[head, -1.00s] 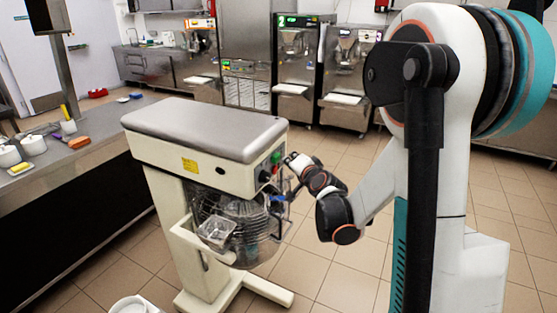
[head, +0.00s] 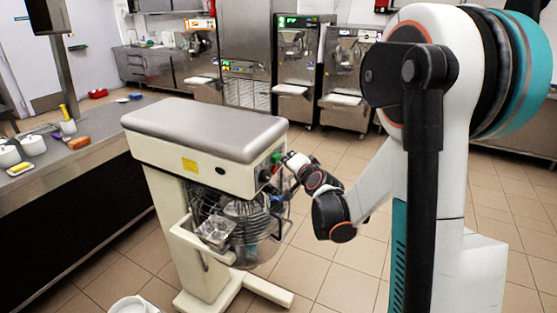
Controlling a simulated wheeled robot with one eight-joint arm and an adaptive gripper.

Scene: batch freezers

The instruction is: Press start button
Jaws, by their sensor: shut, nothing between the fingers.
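A large cream planetary mixer (head: 205,140) with a grey top stands left of my arm. On its right end face is a control panel with a green button (head: 276,157) and a dark knob (head: 265,175) below it. My gripper (head: 285,163) is at this panel, just right of the green button. It looks shut and empty. It is small in the view, and I cannot tell whether its tips touch the button. The mixer's wire guard and bowl (head: 240,225) hang below the head.
A steel counter (head: 75,155) with cups, a sponge and small tools runs along the left. Batch freezers (head: 295,75) line the back wall. A white bucket (head: 128,305) stands on the floor at the front. Tiled floor (head: 350,270) is open right of the mixer.

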